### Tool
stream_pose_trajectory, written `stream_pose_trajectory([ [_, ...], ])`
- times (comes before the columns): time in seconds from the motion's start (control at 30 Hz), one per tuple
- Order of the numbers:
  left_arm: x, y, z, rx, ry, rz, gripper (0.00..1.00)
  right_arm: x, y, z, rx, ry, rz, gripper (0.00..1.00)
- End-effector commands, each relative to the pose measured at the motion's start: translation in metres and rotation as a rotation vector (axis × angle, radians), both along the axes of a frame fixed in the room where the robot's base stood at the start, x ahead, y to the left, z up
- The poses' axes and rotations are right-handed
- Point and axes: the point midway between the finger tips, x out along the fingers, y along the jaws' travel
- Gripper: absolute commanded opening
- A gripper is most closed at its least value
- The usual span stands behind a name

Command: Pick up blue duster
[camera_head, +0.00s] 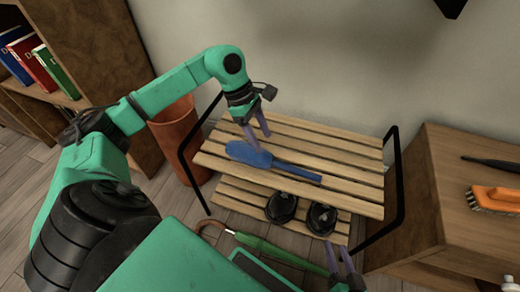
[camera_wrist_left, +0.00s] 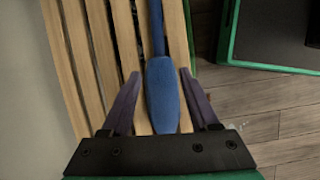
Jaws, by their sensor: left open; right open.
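The blue duster (camera_head: 262,157) lies on the top slats of a wooden rack, its wide head to the left and its thin handle to the right. My left gripper (camera_head: 258,137) is open just above the wide head. In the left wrist view the duster (camera_wrist_left: 162,92) lies between the two open fingers of the left gripper (camera_wrist_left: 160,90), apart from both as far as I can tell. My right gripper (camera_head: 343,262) shows at the bottom of the head view, open and empty, away from the duster.
The slatted rack (camera_head: 340,155) has black side frames and dark shoes (camera_head: 281,207) on its lower shelf. A green umbrella (camera_head: 275,250) lies in front. A terracotta bin (camera_head: 175,130) and bookshelf stand left. A wooden cabinet (camera_head: 450,225) with an orange brush (camera_head: 494,199) stands right.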

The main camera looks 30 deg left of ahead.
Motion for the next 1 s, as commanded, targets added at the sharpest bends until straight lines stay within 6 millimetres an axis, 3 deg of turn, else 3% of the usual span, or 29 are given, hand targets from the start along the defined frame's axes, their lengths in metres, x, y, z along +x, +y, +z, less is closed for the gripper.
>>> stream_pose_trajectory([
  [0.03,0.000,-0.005,-0.015,-0.002,0.002,-0.002,0.61,0.000,0.000,-0.009,0.004,-0.005,-0.003,0.50],
  [0.27,0.004,-0.018,-0.041,-0.005,0.001,0.001,0.61,0.001,0.000,-0.019,0.013,-0.020,-0.014,0.50],
  [0.47,0.007,-0.036,-0.075,-0.006,0.001,0.002,0.61,0.000,0.000,-0.039,0.029,-0.037,-0.028,0.50],
  [0.7,0.008,-0.038,-0.077,-0.004,0.000,0.004,0.61,-0.001,0.000,-0.040,0.032,-0.040,-0.033,0.50],
  [0.87,0.008,-0.038,-0.077,-0.004,0.000,0.004,0.00,-0.001,0.000,-0.039,0.031,-0.040,-0.031,0.50],
  [1.0,0.008,-0.038,-0.077,-0.004,0.000,0.004,0.00,0.000,0.000,-0.038,0.032,-0.042,-0.032,0.50],
])
